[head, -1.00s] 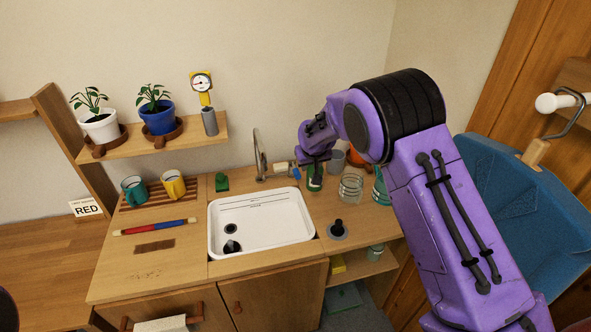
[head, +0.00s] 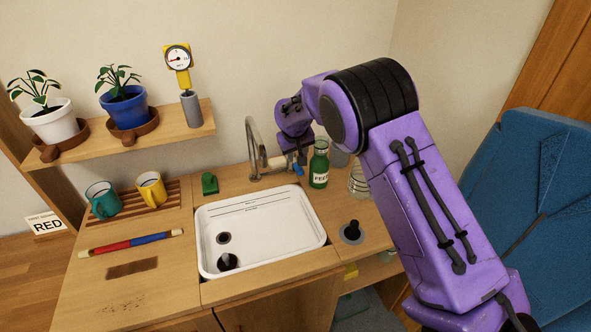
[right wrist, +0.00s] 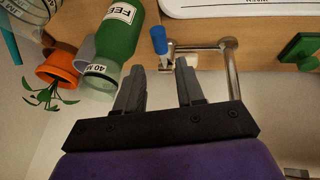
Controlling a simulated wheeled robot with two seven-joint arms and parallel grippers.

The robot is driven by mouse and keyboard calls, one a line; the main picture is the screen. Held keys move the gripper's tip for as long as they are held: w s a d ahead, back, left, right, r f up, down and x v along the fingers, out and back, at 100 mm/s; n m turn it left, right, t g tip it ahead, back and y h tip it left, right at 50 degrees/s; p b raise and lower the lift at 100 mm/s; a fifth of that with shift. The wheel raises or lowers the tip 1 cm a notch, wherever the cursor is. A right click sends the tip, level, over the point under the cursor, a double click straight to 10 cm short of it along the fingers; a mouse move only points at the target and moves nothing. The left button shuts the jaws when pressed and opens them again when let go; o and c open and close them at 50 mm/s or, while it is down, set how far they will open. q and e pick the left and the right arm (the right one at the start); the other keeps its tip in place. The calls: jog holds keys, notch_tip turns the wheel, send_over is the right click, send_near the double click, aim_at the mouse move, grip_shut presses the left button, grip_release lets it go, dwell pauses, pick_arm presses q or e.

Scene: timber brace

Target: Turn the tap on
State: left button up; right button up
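The metal tap (head: 251,150) stands behind the white sink (head: 262,262), its spout arched upright. A short lever with a blue end (head: 298,170) sits at the tap's right side. In the right wrist view the tap's bent pipe (right wrist: 232,70) lies right of the fingers, and the blue lever end (right wrist: 158,40) shows just beyond the fingertips. My right gripper (right wrist: 160,68) is open, its two fingers apart, with nothing held. In the head view the right gripper (head: 302,157) is at the lever, partly covering it; I cannot tell whether they touch. My left gripper is not in view.
A green bottle (head: 319,166) stands close right of the gripper, with a glass jar (head: 358,182) beyond. An orange pot with a plant (right wrist: 60,68) is near in the wrist view. A shelf (head: 180,133) holds potted plants and a gauge.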

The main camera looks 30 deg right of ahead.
aim_at(298, 168)
jog(key=p+x, duration=0.2)
jog(key=x, duration=0.8)
jog(key=shift+w, duration=0.15)
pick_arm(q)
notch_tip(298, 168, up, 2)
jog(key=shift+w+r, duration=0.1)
pick_arm(e)
jog(key=shift+c, duration=0.3)
